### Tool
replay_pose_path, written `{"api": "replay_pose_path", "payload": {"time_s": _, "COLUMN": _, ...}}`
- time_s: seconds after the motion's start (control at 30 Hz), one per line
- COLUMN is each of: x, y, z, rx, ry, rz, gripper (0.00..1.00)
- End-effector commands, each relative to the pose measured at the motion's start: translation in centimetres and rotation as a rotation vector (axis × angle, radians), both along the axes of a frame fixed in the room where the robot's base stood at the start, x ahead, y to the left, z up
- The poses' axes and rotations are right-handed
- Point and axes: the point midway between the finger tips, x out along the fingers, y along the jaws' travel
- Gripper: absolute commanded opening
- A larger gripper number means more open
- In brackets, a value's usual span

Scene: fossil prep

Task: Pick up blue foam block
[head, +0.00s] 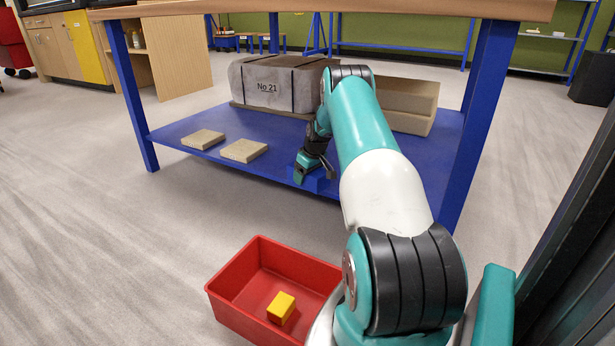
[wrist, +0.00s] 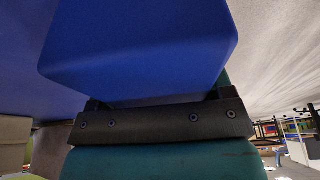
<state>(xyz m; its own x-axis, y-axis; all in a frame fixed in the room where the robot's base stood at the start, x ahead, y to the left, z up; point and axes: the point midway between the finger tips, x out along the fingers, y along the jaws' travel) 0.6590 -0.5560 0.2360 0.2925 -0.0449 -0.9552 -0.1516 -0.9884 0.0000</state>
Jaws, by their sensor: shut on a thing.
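The blue foam block (head: 320,184) is at the front edge of the blue lower shelf (head: 280,158) in the head view, nearly the same colour as the shelf. My gripper (head: 313,170) is shut on it from above. In the wrist view the blue foam block (wrist: 140,45) fills the upper middle, right against my gripper (wrist: 160,98). The fingertips are mostly hidden there. I cannot tell whether the block still touches the shelf.
Two flat beige slabs (head: 244,150) (head: 203,139) lie left on the shelf. A wrapped block marked No 21 (head: 267,85) and an open cardboard box (head: 408,98) stand behind. The tabletop (head: 300,9) is overhead. A red bin (head: 233,318) with a yellow block (head: 281,307) is in front.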

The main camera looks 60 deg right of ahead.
Motion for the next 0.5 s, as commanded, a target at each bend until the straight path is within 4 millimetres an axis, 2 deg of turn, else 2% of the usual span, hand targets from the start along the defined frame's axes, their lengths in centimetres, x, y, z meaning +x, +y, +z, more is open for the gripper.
{"api": "replay_pose_path", "payload": {"time_s": 0.13, "x": 0.0, "y": 0.0, "z": 0.4, "rx": 0.000, "ry": 0.000, "rz": 0.000, "gripper": 0.51}}
{"api": "replay_pose_path", "payload": {"time_s": 0.27, "x": 0.0, "y": 0.0, "z": 1.9, "rx": -0.001, "ry": 0.000, "rz": 0.000, "gripper": 0.51}}
{"api": "replay_pose_path", "payload": {"time_s": 0.5, "x": 0.0, "y": 0.0, "z": 6.8, "rx": -0.001, "ry": -0.001, "rz": 0.001, "gripper": 0.51}}
